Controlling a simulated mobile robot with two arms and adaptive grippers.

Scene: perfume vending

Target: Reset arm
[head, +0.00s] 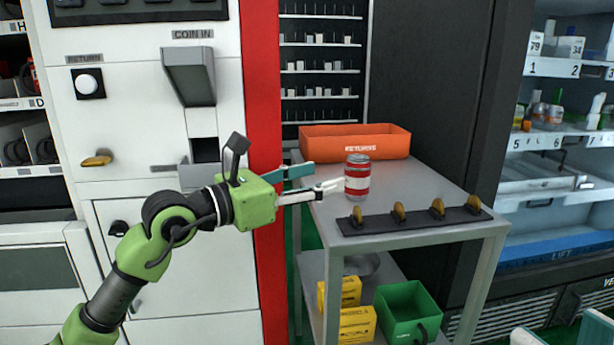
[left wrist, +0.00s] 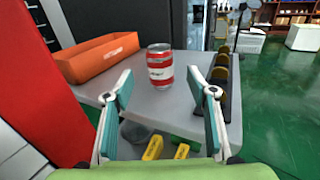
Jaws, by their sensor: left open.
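My left gripper (head: 323,178) reaches in from the left at the near-left side of the grey table (head: 318,208). It is open and empty, its two fingers apart. A red and white can (head: 357,178) stands upright on the table, just beyond the fingertips. In the left wrist view the can (left wrist: 160,66) appears between and beyond the open fingers (left wrist: 160,92). My right gripper (head: 560,334) shows only as two teal finger ends at the bottom right edge, spread apart; the rest is out of frame.
An orange bin (head: 355,143) sits at the table's back. A dark strip with several gold coins (head: 437,208) lies along the front. Yellow boxes (head: 357,325) and a green bin (head: 408,310) are on the lower shelf. A white coin machine (head: 215,265) stands left, shelves (head: 570,185) right.

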